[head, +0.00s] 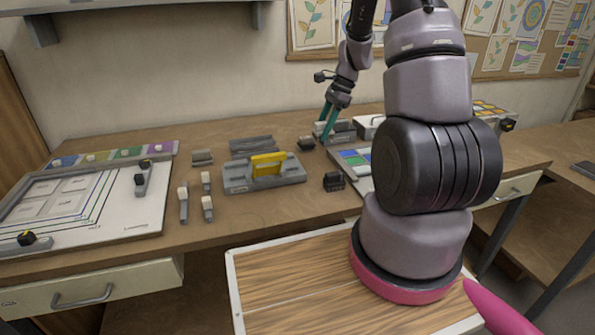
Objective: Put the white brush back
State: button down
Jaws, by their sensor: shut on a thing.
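My gripper (325,128), with teal fingers, is at the back of the workbench, right of centre, pointing down. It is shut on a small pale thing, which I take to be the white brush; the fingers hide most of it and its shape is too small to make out. A low grey holder (343,133) is right beside and behind the fingertips. I cannot tell whether the brush touches the holder or the bench.
A grey block with a yellow handle (268,163) is left of my gripper. Small black blocks (334,181) and pale-topped pieces (207,208) stand on the bench (250,215). A pattern board (100,215) lies left. My arm hides part of the right side.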

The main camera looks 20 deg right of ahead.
send_over(315, 167)
jog(key=d, duration=0.1)
notch_tip(315, 167, down, 6)
jog(key=shift+s+f, duration=0.1)
jog(key=shift+d+f, duration=0.15)
jog(key=shift+f, duration=1.85)
jog(key=shift+c, duration=1.5)
grip_release()
jog(key=shift+f, duration=0.15)
